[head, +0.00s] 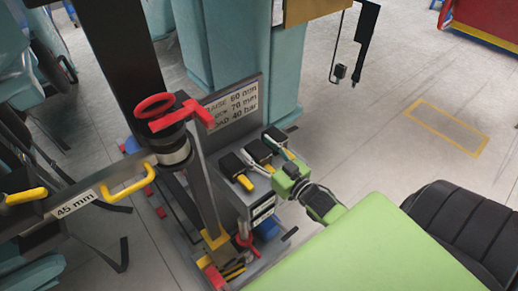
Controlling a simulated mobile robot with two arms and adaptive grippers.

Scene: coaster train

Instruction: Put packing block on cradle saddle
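My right gripper (277,153), green and grey, reaches in from the lower right over a grey stand. Its fingers are at the rightmost of several dark blocks with yellow parts. Whether they grip it is too small to tell. One dark block with a yellow handle (237,170) lies at the left of the stand's top. Another (260,152) lies beside it, close to the fingers. These look like packing blocks. I cannot tell which part is the cradle saddle. My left gripper is not in view.
A sign (232,103) reading RAISE 60 mm stands behind the blocks. A red-handled post (175,110) rises left of the stand. A dark beam with a "45 mm" label (76,204) and yellow handles lies left. A teal column stands behind. Open floor lies to the right.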

